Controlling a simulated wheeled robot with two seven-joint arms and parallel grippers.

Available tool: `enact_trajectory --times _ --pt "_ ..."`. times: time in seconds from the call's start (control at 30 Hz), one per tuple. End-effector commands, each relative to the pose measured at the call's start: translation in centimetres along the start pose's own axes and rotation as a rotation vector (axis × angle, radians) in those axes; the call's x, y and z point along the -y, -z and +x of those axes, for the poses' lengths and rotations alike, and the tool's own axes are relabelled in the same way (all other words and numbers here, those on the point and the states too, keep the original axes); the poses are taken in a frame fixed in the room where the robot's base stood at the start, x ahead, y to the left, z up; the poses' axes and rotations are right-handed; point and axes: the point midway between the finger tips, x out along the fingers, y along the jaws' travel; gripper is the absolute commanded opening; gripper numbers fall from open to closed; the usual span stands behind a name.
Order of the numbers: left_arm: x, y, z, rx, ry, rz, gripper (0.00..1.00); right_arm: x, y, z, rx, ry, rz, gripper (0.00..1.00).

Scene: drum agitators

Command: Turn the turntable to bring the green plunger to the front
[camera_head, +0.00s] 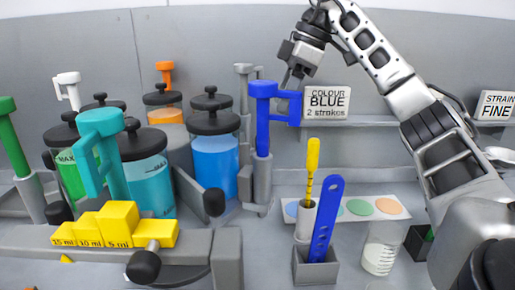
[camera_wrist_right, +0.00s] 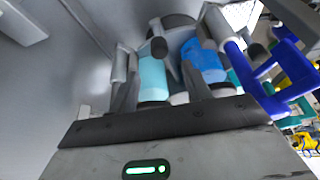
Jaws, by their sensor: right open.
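The green plunger (camera_head: 10,138) stands upright at the left edge, behind the teal plunger (camera_head: 102,150). A green-filled drum (camera_head: 72,178) stands beside it, partly hidden by the teal plunger. The turntable under the drums is mostly hidden; several black knobs, one at front (camera_head: 143,267) and one at right (camera_head: 213,202), stick out around the drum group. The blue plunger (camera_head: 263,115) is at the right of the group. My right gripper (camera_head: 291,80) is open and empty, high above and behind the blue plunger's handle. In the right wrist view the blue plunger (camera_wrist_right: 275,75) is at right. My left gripper is out of view.
Yellow volume steps (camera_head: 118,220) sit on the front grey ledge. A blue paddle (camera_head: 325,220) in a grey holder, a yellow tool (camera_head: 312,165) and a clear beaker (camera_head: 381,250) stand at front right. A shelf with signs (camera_head: 327,103) runs along the back wall.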

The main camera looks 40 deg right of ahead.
Motion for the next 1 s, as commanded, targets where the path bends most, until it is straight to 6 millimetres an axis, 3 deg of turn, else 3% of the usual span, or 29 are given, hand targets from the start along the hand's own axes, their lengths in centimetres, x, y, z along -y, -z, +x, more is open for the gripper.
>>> enact_trajectory --times 0.37,0.6,0.8,1.0 --pt "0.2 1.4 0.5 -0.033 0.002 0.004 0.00 0.1 -0.1 5.8 0.003 0.005 -0.001 0.49" --pt "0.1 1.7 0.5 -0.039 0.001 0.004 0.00 0.0 -0.1 10.4 0.004 0.002 0.000 0.49" --pt "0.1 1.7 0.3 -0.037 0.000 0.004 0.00 0.0 0.0 12.6 0.001 0.001 0.000 0.49" --pt "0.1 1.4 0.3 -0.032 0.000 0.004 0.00 0.0 0.0 13.2 -0.001 -0.001 -0.001 0.49"
